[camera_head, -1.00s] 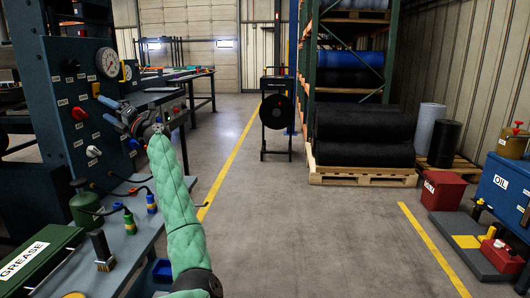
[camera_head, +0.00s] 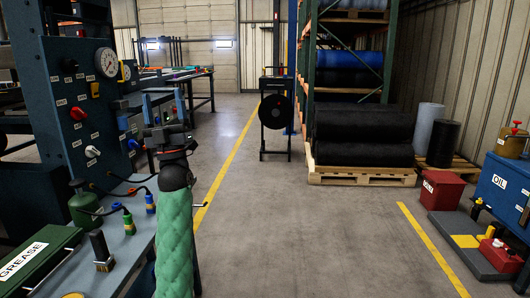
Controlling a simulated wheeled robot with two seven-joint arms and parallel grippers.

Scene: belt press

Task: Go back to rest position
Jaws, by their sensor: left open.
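My left gripper (camera_head: 162,93) is open and empty, with its two blue fingers pointing up and away from me. It stands to the right of the dark blue control panel (camera_head: 60,95), apart from its knobs. My left arm, in a green quilted sleeve, comes up from the bottom of the view beside the right edge of the grey bench (camera_head: 125,248). My right gripper is not in view.
The panel carries a round gauge (camera_head: 108,62), a red knob (camera_head: 78,114) and a white knob (camera_head: 92,152). An oil can (camera_head: 82,208) and a green grease box (camera_head: 35,262) are on the bench.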

